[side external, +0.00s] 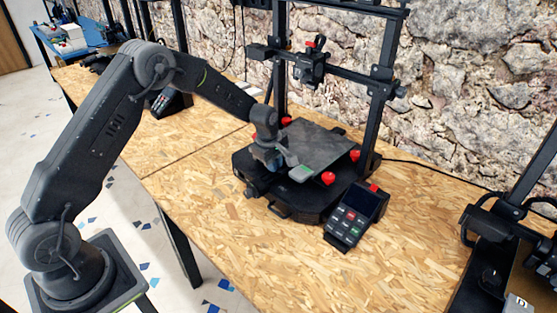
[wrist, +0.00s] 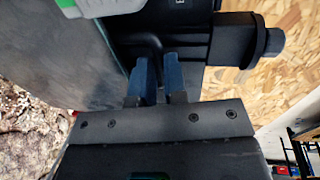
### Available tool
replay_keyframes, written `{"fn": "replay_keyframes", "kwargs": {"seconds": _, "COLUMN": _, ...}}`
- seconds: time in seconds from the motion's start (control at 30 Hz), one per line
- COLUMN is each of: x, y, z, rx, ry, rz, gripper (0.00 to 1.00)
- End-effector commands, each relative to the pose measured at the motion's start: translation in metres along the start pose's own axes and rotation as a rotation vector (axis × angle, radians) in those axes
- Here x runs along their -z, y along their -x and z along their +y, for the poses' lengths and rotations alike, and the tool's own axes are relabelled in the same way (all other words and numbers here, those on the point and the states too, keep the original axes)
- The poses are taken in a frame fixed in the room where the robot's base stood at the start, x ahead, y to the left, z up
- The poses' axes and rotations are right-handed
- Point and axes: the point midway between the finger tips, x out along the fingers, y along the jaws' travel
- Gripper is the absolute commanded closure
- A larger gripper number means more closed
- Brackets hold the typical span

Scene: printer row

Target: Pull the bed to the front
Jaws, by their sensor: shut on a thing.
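The printer bed (side external: 322,148) is a flat grey plate with red knobs around it and a green-and-white mark at its front edge. It sits above the dark round printer base (side external: 300,203). My gripper (side external: 273,163) is at the bed's left front edge, low beside the plate. In the wrist view, the blue fingers of my gripper (wrist: 160,72) are shut on a narrow dark part at the bed. The grey bed plate (wrist: 55,55) fills the left there.
A control box with a screen (side external: 356,215) stands just right of the base. The printer's upright frame (side external: 383,95) rises behind the bed, with the print head (side external: 309,68) above. The wood-chip table (side external: 230,230) is clear in front. Another printer (side external: 505,235) stands at right.

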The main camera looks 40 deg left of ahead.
Motion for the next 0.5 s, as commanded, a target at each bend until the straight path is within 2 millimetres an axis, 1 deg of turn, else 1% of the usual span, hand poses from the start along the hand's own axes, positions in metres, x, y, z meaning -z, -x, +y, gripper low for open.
{"fn": "replay_keyframes", "kwargs": {"seconds": 0.03, "x": 0.001, "y": 0.003, "z": -0.010, "rx": 0.003, "ry": 0.001, "rz": 0.000, "gripper": 1.00}}
{"fn": "replay_keyframes", "kwargs": {"seconds": 0.27, "x": 0.002, "y": 0.010, "z": -0.053, "rx": 0.002, "ry": 0.001, "rz": 0.000, "gripper": 1.00}}
{"fn": "replay_keyframes", "kwargs": {"seconds": 0.5, "x": 0.003, "y": 0.018, "z": -0.100, "rx": 0.002, "ry": 0.002, "rz": -0.001, "gripper": 1.00}}
